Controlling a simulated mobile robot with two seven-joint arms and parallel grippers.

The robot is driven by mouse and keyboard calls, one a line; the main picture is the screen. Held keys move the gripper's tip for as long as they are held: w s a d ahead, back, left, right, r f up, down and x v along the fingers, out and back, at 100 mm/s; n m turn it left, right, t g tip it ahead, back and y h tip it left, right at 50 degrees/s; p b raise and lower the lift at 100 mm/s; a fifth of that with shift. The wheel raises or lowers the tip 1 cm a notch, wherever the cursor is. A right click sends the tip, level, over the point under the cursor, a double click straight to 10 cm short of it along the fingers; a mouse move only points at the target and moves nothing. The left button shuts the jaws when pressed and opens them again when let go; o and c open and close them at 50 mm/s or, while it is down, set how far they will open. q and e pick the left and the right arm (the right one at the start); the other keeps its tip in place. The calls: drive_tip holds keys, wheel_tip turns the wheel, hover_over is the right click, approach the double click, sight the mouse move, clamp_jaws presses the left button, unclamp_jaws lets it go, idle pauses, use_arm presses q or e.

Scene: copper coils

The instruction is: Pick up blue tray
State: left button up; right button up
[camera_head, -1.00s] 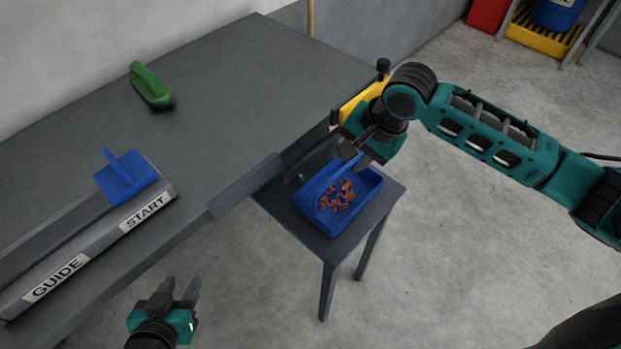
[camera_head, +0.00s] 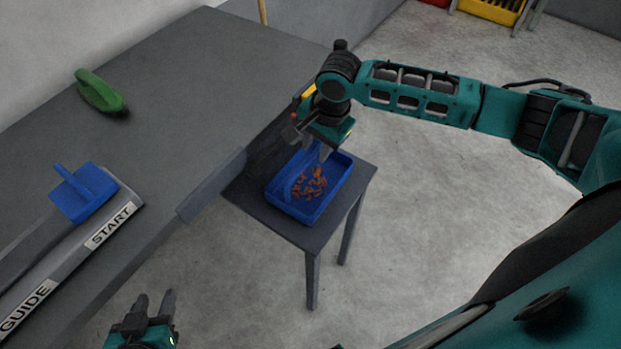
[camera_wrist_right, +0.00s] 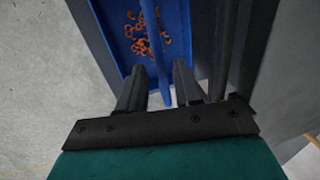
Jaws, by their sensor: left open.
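The blue tray (camera_head: 331,199) stands on a small dark table and holds orange-brown copper pieces (camera_head: 309,184). It also shows in the right wrist view (camera_wrist_right: 179,28), where the copper pieces (camera_wrist_right: 146,38) lie beyond the fingertips. My right gripper (camera_head: 318,155) points down at the tray's far end. In the right wrist view my right gripper (camera_wrist_right: 158,70) is open, with a thin upright blue part of the tray between its fingers and gaps visible beside it. I cannot tell whether either finger touches it. My left gripper (camera_head: 155,301) is open and empty, low at the left.
The small dark table (camera_head: 248,190) stands close to the large grey workbench (camera_head: 190,90). A grey flap (camera_head: 212,185) juts from the bench edge. A green brush (camera_head: 98,92) and a blue handled piece (camera_head: 88,195) by the START guide (camera_head: 112,225) sit on the bench.

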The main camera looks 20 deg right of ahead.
sight(315, 153)
drive_tip(key=f, duration=0.3)
drive_tip(key=shift+w+a+f, duration=0.2)
drive_tip(key=shift+w, duration=0.1)
clamp_jaws()
